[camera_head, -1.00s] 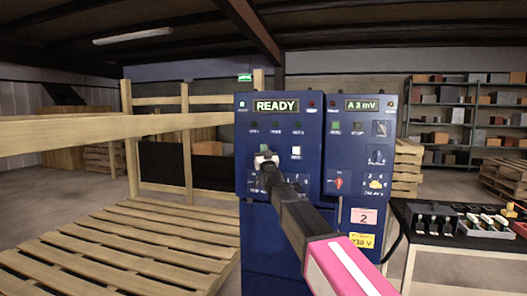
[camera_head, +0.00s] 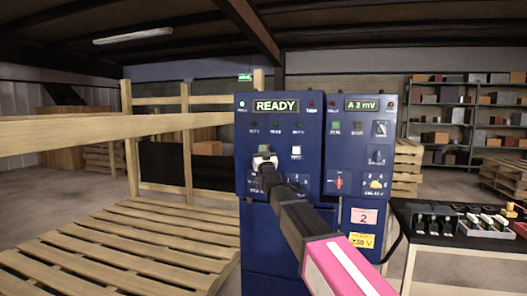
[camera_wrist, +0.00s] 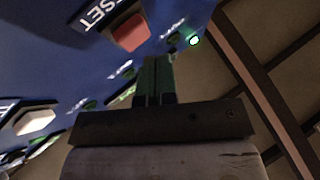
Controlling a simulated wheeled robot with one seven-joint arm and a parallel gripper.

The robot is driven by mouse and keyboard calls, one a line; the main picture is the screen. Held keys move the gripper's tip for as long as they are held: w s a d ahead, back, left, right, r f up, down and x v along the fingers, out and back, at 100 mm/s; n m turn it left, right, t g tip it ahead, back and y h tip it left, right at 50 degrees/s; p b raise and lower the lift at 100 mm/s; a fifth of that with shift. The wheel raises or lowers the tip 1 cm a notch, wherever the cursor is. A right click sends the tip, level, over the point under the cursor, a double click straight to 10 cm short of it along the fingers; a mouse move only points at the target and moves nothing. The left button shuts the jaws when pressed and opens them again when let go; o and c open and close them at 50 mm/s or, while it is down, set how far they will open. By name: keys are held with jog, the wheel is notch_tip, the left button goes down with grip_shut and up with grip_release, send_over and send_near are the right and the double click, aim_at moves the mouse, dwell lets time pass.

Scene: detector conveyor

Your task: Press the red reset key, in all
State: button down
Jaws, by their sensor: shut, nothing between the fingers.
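The red reset key (camera_wrist: 130,32) shows in the wrist view at the top, on the blue panel, with part of a white label ending in "SET" beside it. My gripper (camera_wrist: 156,62) is shut and empty, its fingertips below and to the right of the red key in that view. I cannot tell how far the tips are from the panel. In the head view my gripper (camera_head: 263,149) is in front of the left blue cabinet (camera_head: 255,185) and hides the red key. The display (camera_head: 276,106) above reads READY.
A white key (camera_head: 296,152) sits right of my gripper. The right panel (camera_head: 361,150) carries a red knob and a yellow knob. A wooden rail (camera_head: 110,130) and pallet (camera_head: 120,245) lie left. A dark table (camera_head: 440,236) with several small items stands right.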

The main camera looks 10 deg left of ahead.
jog(key=s, duration=0.5)
jog(key=shift+a, duration=0.2)
dwell(0.5)
jog(key=w+d+f+g+h, duration=0.1)
jog(key=d+f+g+h, duration=0.15)
jog(key=d+f, duration=0.45)
jog(key=w+d+f+m+g+h, duration=0.1)
jog(key=d+f+g+h, duration=0.2)
jog(key=f, duration=0.8)
jog(key=w+d+f+g+h, duration=0.1)
jog(key=w+d+f+g, duration=0.1)
jog(key=d+f, duration=0.55)
jog(key=s+d+f+m+g+h, duration=0.1)
jog(key=s+d+f+g, duration=0.25)
jog(key=d+f, duration=0.4)
jog(key=s+d+f+m+g+h, duration=0.15)
jog(key=s+d+f, duration=0.25)
jog(key=f, duration=0.6)
jog(key=s+d+f+m+g+h, duration=0.1)
jog(key=s+d+f+g, duration=0.4)
jog(key=s, duration=0.4)
jog(key=s+d+f+m+g+h, duration=0.1)
jog(key=s+d+f+g, duration=0.4)
jog(key=s+d+f, duration=0.3)
jog(key=shift+s+d+f, duration=0.15)
jog(key=shift+s+d, duration=0.8)
jog(key=shift+d, duration=0.05)
